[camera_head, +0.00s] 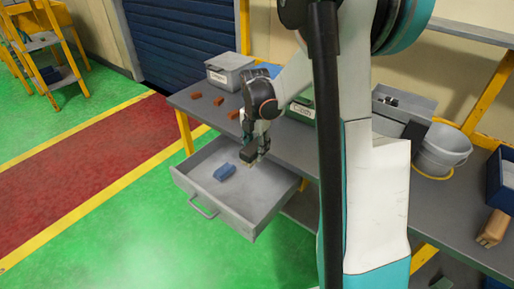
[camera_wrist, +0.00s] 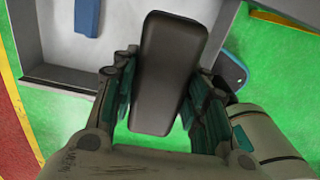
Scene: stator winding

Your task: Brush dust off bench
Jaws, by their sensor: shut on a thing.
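My gripper (camera_head: 257,152) is over the open grey drawer (camera_head: 243,222), near its bench side. In the wrist view my gripper (camera_wrist: 158,95) is shut on a dark, rounded block-shaped thing (camera_wrist: 168,70). It may be a brush, but I see no clear bristles. The grey bench (camera_head: 285,148) runs behind and right of the drawer. Three small orange-brown pieces, one left (camera_head: 196,96), one middle (camera_head: 219,101) and one right (camera_head: 234,114), lie on its left part. I cannot tell whether they are dust.
A blue block (camera_head: 224,172) lies in the drawer. A grey box (camera_head: 230,72) and a green box (camera_head: 300,108) stand on the bench. A grey bin (camera_head: 405,103), a bucket (camera_head: 443,150) and a blue bin (camera_head: 502,185) are at right. Green floor is free at left.

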